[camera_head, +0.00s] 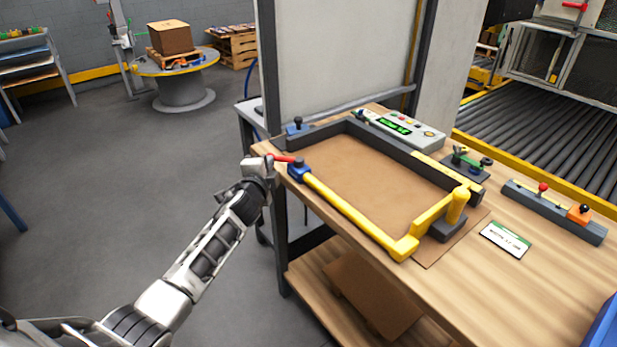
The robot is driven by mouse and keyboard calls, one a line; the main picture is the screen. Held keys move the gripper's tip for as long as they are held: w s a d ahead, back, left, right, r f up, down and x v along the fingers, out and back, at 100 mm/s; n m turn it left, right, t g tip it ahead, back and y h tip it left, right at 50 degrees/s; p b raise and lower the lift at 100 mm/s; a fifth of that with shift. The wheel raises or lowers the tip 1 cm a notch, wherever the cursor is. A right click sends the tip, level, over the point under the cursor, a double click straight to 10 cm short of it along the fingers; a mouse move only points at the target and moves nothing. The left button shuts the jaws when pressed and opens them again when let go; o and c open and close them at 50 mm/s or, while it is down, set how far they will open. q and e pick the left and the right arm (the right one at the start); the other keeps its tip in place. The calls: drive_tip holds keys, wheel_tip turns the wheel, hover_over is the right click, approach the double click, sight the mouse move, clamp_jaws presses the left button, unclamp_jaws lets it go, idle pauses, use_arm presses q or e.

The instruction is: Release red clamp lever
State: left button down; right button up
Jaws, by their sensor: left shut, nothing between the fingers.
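The red clamp lever (284,158) sits at the left corner of the yellow bar, on a blue clamp block (297,171). It lies roughly flat and points left, over the table's edge. My left gripper (268,160) is at the lever's outer end, shut with nothing visible between its fingers; whether it touches the lever is hard to tell. The yellow frame bar (345,212) and dark frame sides (400,150) surround a brown cardboard sheet (370,175). My right gripper is not in view.
The wooden table (540,270) also holds a control box with a green display (405,128), a white card (505,239) and a grey rail (550,212) with red and black knobs. A white panel (335,50) stands behind.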

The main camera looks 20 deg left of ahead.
use_arm(q)
drive_tip(key=shift+w+a+r, duration=0.15)
drive_tip(key=shift+w+a, duration=0.05)
drive_tip(key=shift+a, duration=0.15)
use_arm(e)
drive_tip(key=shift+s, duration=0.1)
use_arm(q)
drive_tip(key=shift+a+r, duration=0.1)
drive_tip(key=shift+r, duration=0.1)
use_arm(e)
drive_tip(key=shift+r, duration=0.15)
use_arm(q)
drive_tip(key=shift+w+a+r, duration=0.1)
drive_tip(key=shift+a, duration=0.05)
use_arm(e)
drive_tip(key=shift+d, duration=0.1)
use_arm(q)
drive_tip(key=shift+s+d, duration=0.2)
drive_tip(key=shift+s, duration=0.05)
drive_tip(key=s+a+r+p, duration=0.1)
drive_tip(key=s+a, duration=0.3)
drive_tip(key=s, duration=0.6)
drive_tip(key=s+a+r+p, duration=0.1)
drive_tip(key=s+a, duration=0.4)
drive_tip(key=s, duration=0.5)
drive_tip(key=shift+s+r, duration=0.2)
drive_tip(key=shift+r, duration=0.15)
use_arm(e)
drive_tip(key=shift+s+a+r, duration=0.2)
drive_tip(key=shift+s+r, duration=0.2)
